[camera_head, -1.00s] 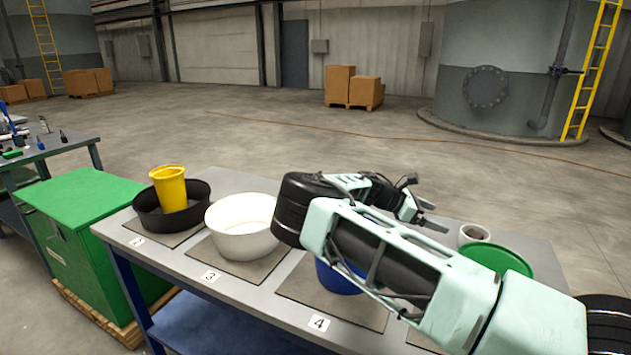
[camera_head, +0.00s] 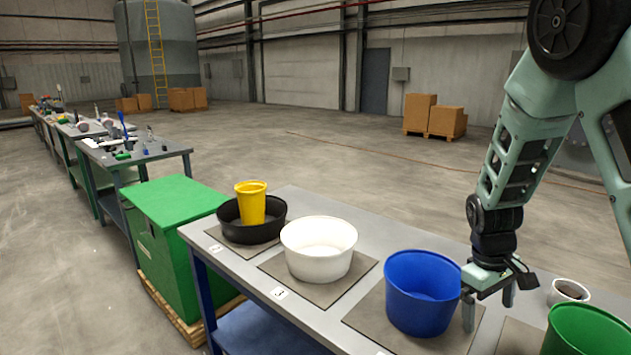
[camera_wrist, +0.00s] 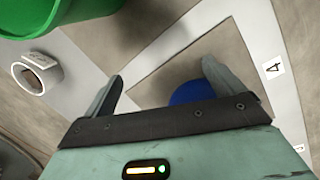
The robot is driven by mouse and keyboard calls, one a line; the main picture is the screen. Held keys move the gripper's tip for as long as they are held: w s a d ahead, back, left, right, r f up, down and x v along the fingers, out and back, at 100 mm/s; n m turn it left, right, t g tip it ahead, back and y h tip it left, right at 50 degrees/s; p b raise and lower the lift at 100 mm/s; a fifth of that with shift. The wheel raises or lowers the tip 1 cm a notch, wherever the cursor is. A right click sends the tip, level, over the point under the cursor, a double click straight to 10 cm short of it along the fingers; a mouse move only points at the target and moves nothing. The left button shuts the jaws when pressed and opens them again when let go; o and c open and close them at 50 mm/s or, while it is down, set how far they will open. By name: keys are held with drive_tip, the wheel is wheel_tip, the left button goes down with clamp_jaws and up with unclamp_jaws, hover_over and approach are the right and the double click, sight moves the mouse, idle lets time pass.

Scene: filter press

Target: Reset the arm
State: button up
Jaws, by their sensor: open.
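My gripper (camera_head: 488,310) is open and empty. It points down over the table (camera_head: 330,300), just right of the blue bucket (camera_head: 424,308). The blue bucket (camera_wrist: 187,94) shows partly behind the right finger there. My arm comes down from the upper right of the head view.
A black pan (camera_head: 230,225) holds a yellow cup (camera_head: 251,203). A white bowl (camera_head: 319,262) stands beside it. Right of my gripper are a small white cup (camera_head: 567,291) and a green bucket (camera_head: 585,335). A green box (camera_head: 170,205) stands left of the table.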

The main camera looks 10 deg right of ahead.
drive_tip(key=s+a+r+m+t+y, duration=0.2)
drive_tip(key=s+a+r+t, duration=0.3)
drive_tip(key=a+r, duration=0.4)
drive_tip(key=s+a+n+g, duration=0.2)
drive_tip(key=s+a+n, duration=0.1)
drive_tip(key=s+a, duration=0.4)
drive_tip(key=s+a+r+n+g, duration=0.1)
drive_tip(key=s+a+n, duration=0.3)
drive_tip(key=s+a, duration=0.3)
drive_tip(key=a, duration=0.5)
drive_tip(key=shift+a+g, duration=0.35)
drive_tip(key=shift+g, duration=0.05)
